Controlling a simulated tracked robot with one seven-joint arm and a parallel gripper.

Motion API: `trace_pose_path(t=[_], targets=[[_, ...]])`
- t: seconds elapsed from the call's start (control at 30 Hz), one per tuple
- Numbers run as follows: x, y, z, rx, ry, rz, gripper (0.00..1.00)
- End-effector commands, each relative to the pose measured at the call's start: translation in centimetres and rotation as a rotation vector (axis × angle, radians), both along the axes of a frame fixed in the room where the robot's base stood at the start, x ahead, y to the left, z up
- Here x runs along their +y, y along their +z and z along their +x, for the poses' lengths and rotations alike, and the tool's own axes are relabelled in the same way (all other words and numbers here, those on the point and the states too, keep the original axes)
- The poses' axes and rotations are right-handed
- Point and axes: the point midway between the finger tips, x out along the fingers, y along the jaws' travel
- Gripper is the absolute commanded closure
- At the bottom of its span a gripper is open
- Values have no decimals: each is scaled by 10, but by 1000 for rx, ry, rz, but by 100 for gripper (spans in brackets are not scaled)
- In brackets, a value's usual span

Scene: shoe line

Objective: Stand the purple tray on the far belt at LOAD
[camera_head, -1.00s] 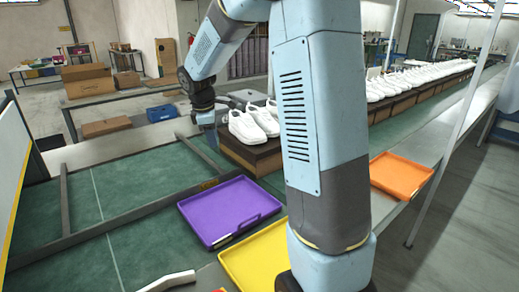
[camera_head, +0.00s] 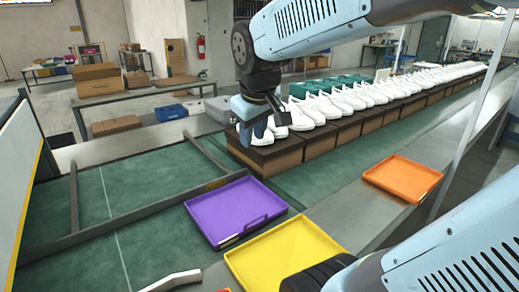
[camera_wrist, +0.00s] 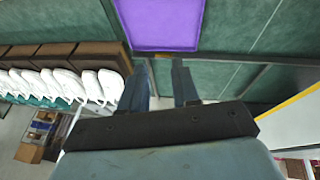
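The purple tray (camera_head: 236,210) lies flat at the near end of the green belt area, with a cutout handle on its near right wall. In the wrist view the purple tray (camera_wrist: 160,22) is at the top, beyond my fingers and cut off by the frame edge. My gripper (camera_head: 254,132) hangs above the near end of the row of white shoes, apart from the tray. In the wrist view my gripper (camera_wrist: 161,66) has its two fingers apart with nothing between them. The green belt (camera_head: 130,190) runs behind the tray. I cannot read any LOAD marking.
A yellow tray (camera_head: 285,255) lies just in front of the purple one, and an orange tray (camera_head: 403,179) lies to the right on the grey surface. White shoes (camera_head: 325,107) stand on brown boxes (camera_head: 270,158). A dark rail (camera_head: 120,217) crosses the green surface, which is otherwise clear at left.

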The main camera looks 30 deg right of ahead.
Motion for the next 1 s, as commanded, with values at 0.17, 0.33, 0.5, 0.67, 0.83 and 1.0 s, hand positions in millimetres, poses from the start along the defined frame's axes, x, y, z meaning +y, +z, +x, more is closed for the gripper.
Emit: trace_pose_path(t=[0.17,0.33,0.5,0.67,0.83,1.0], targets=[[0,0,-41,-60,-126,96,70],[0,-5,-67,-94,-214,170,70],[1,-7,-78,-108,-252,205,70],[1,-8,-79,-108,-259,210,70],[1,-8,-79,-108,-257,209,70],[1,-8,-79,-108,-257,208,70]])
